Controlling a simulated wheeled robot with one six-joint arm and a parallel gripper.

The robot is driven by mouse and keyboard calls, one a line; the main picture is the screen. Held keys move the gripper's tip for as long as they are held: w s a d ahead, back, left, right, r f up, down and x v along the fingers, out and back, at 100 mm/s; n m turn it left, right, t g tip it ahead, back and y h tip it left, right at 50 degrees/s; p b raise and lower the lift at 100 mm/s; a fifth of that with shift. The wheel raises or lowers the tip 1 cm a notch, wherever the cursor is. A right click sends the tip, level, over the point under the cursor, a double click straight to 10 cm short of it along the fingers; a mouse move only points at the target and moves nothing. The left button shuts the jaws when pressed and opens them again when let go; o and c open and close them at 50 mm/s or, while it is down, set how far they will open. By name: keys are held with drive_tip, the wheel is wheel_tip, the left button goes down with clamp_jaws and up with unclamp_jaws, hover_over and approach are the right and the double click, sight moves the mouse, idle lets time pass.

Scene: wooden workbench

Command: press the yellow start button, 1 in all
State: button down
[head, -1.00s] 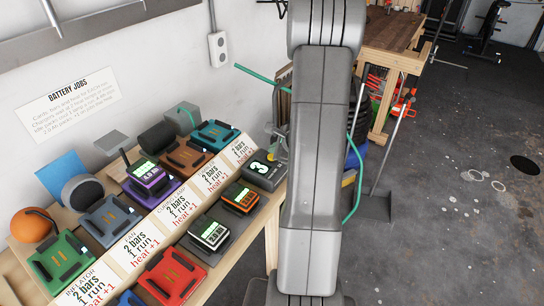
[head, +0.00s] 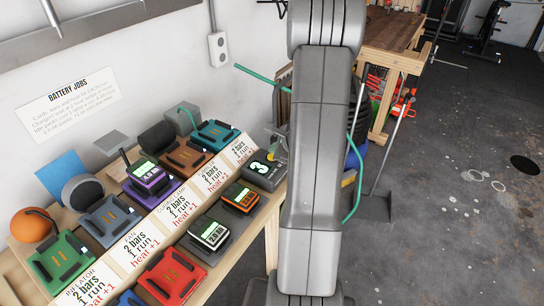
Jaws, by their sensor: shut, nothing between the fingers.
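A small yellow button (head: 271,157) sits at the back edge of the dark box with a lit green "3" display (head: 262,168), at the right end of the bench. It is small and partly covered. My gripper (head: 276,146) shows only in part, as grey pieces just left of my arm, close over the button. It is shut and empty. My arm hides the rest of it, and I cannot tell whether its tip touches the button.
Battery packs with lit displays, one purple (head: 147,177), one orange (head: 240,198), sit on chargers along the bench. White label cards (head: 170,206) run between the rows. A sign (head: 68,104) is on the wall. Open floor (head: 460,220) lies to the right.

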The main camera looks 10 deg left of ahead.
drive_tip(key=shift+f, duration=0.1)
drive_tip(key=shift+f+b, duration=0.35)
drive_tip(key=shift+b, duration=0.2)
drive_tip(key=shift+f+b, duration=0.35)
drive_tip(key=shift+b, duration=0.05)
idle(0.4)
idle(0.3)
drive_tip(key=shift+r+p, duration=0.55)
drive_tip(key=shift+r, duration=0.25)
wheel_tip(320, 180, up, 5)
drive_tip(key=p, duration=0.4)
drive_tip(key=shift+s, duration=0.1)
idle(0.6)
